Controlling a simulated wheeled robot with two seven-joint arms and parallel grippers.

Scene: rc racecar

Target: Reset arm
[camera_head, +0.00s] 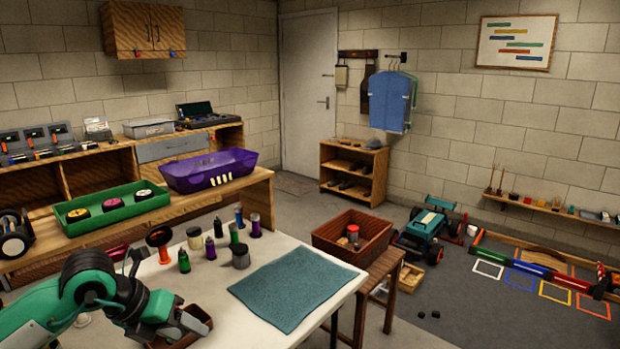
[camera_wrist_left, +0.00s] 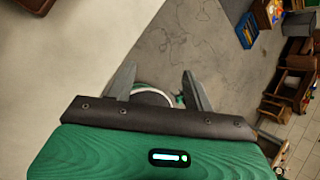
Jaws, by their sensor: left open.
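My left arm, green and black, comes in at the lower left of the head view, bent over the near corner of the white table (camera_head: 215,295). Its left gripper (camera_head: 195,322) points down to the right by the table's near edge. In the wrist view the left gripper (camera_wrist_left: 159,75) has its two grey fingers apart and holds nothing. A round, white-rimmed thing shows below, between the fingers, over the grey floor; I cannot tell what it is. My right arm and gripper are in neither view.
A small brown tray (camera_head: 203,316) lies close beside the left gripper. Several paint bottles (camera_head: 210,248) and a teal mat (camera_head: 292,288) are on the white table. A wooden bench (camera_head: 255,195) behind carries a green tray (camera_head: 75,228) and a purple car body shell (camera_head: 185,178).

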